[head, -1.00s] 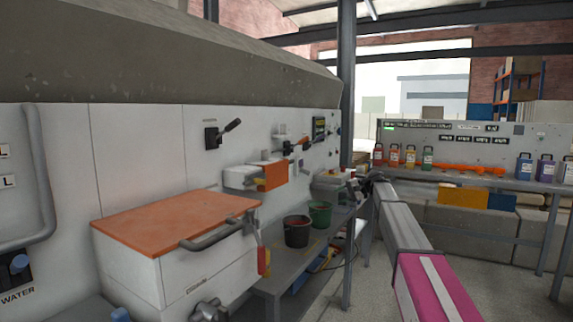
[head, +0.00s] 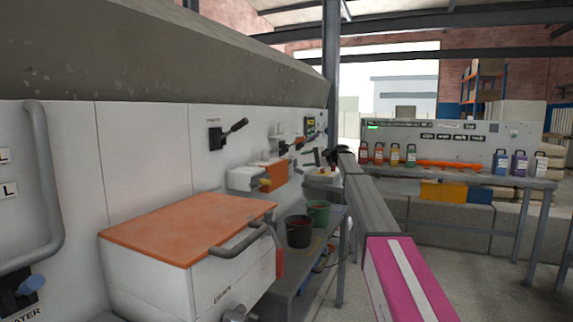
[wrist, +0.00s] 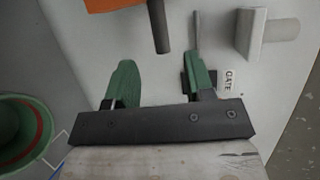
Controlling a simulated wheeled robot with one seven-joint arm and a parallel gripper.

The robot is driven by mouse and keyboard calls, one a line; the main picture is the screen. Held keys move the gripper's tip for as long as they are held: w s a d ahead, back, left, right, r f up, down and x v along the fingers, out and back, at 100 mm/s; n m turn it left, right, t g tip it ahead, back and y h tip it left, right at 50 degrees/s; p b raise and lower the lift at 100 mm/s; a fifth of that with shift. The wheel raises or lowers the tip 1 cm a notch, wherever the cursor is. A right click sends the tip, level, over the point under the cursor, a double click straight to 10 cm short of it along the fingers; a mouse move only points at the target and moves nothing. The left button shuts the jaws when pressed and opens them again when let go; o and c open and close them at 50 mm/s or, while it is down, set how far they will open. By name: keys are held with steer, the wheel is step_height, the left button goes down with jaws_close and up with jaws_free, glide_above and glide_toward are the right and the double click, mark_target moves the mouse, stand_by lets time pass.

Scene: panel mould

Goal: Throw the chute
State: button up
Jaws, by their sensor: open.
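My gripper is open in the wrist view (wrist: 160,82), with two green fingers apart and nothing between them. In the head view the dark gripper end (head: 338,156) is far down the arm, near the panel's far end. Beyond the fingers in the wrist view are a dark bar (wrist: 159,27) and a thin metal rod (wrist: 197,35). A label reading GATE (wrist: 229,81) is beside the right finger. A black lever (head: 228,133) is on the white panel in the head view, its label too small to read. I cannot tell which control is the chute.
An orange-lidded box (head: 190,228) juts from the panel at the near left. A dark bucket (head: 299,231) and a green bucket (head: 318,212) stand on the bench beneath the panel. Bottles line the far shelf.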

mark_target(290, 162)
steer(key=a, duration=0.3)
steer(key=a+f, duration=0.1)
steer(key=a, duration=0.4)
steer(key=shift+s+a+f, duration=0.2)
steer(key=shift+a+f, duration=0.15)
jaws_close()
